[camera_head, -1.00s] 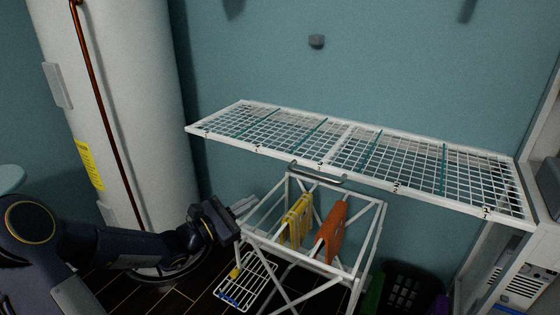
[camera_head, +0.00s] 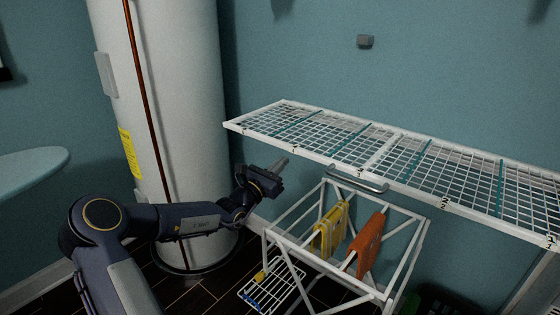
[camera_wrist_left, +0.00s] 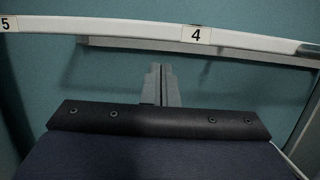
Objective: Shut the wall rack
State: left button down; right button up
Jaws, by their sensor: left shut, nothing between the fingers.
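The wall rack (camera_head: 398,135) is a white wire-mesh panel with teal bars, folded out from the teal wall. A grey handle bar (camera_head: 358,180) hangs under its front edge. My left gripper (camera_head: 283,162) is shut and empty, below and in front of the rack's left part, apart from it. In the left wrist view the shut fingers (camera_wrist_left: 160,84) point at the wall, under the rack's front rail (camera_wrist_left: 155,29) with labels 5 and 4. My right gripper is not in view.
A white drying frame (camera_head: 285,222) with a yellow cloth (camera_head: 330,230) and an orange cloth (camera_head: 369,243) stands under the rack. A white tank (camera_head: 175,130) stands behind my left arm.

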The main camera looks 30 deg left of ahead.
pick_arm(q)
jog(key=shift+r, duration=0.9)
